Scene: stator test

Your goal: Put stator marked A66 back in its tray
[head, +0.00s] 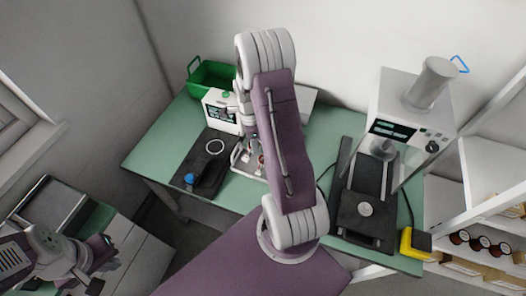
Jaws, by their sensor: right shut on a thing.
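A light-coloured tray (238,165) lies on the green bench, partly hidden by my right arm. Small copper-coloured parts, probably stators, show at it, but no marking such as A66 can be read. My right gripper (255,157) reaches down at the tray, largely covered by my arm. It is shut on a small part, which I take to be a stator; whether that part touches the tray cannot be told. My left gripper (102,262) is at the lower left, away from the bench, and its jaws are too unclear to judge.
A white tester with a screen (221,110) and a black fixture with a blue knob (202,165) stand left of the tray. A green bin (212,77) is behind. A larger machine (405,110) stands right. A shelf (490,207) borders the bench at right.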

